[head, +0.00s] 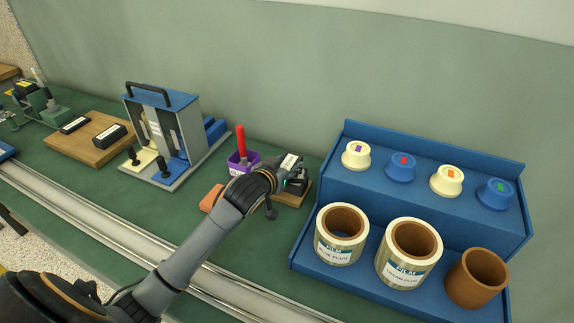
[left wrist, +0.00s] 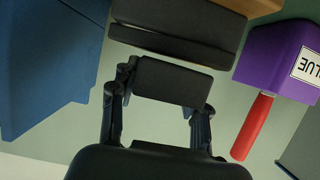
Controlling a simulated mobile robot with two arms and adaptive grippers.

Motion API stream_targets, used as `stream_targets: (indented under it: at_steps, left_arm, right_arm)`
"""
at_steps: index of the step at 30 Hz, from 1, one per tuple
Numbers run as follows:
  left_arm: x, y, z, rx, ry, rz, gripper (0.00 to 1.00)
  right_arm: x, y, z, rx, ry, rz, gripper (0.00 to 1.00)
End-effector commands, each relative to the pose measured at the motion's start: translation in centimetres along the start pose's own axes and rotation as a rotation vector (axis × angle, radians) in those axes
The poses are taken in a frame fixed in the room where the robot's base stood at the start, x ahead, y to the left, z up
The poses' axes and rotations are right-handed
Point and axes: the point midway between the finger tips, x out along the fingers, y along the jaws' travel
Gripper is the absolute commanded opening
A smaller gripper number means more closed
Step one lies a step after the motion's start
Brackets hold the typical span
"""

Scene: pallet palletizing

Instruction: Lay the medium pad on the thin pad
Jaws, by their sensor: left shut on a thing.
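My left gripper (head: 281,178) is at the small wooden board (head: 306,200) left of the blue rack. It is shut on a black pad (left wrist: 172,80), which sits between its fingers in the left wrist view. Another dark block (left wrist: 178,40) lies just beyond it, by the wood. I cannot tell whether the two touch, or which sizes they are. In the head view, a flatter black pad (head: 75,125) and a thicker black pad (head: 110,136), both with white labels, lie apart on the larger wooden board (head: 70,147) at the left. My right gripper is out of view.
The blue rack (head: 340,170) with cups and film rolls stands right. A blue-grey fixture (head: 180,112) with a black handle stands between the glue box and the larger board.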

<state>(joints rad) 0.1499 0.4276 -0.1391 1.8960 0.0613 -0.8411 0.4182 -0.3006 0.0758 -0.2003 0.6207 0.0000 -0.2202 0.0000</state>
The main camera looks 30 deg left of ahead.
Motion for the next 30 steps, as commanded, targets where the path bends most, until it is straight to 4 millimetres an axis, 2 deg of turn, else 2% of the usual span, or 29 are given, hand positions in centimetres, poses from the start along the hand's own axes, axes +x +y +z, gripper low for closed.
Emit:
stream_targets:
  at_steps: [26, 27, 30]
  left_arm:
    - [0.27, -0.02, 0.66, 0.0, 0.0, 0.0, 0.2]
    - [0.27, -0.02, 0.67, 0.0, 0.0, 0.0, 0.54]
    - [0.27, -0.01, 0.68, 0.0, 0.0, 0.0, 0.73]
  right_arm:
    - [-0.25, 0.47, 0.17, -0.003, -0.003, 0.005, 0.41]
    - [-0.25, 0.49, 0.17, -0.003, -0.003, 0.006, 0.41]
    - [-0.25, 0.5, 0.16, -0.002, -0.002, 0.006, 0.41]
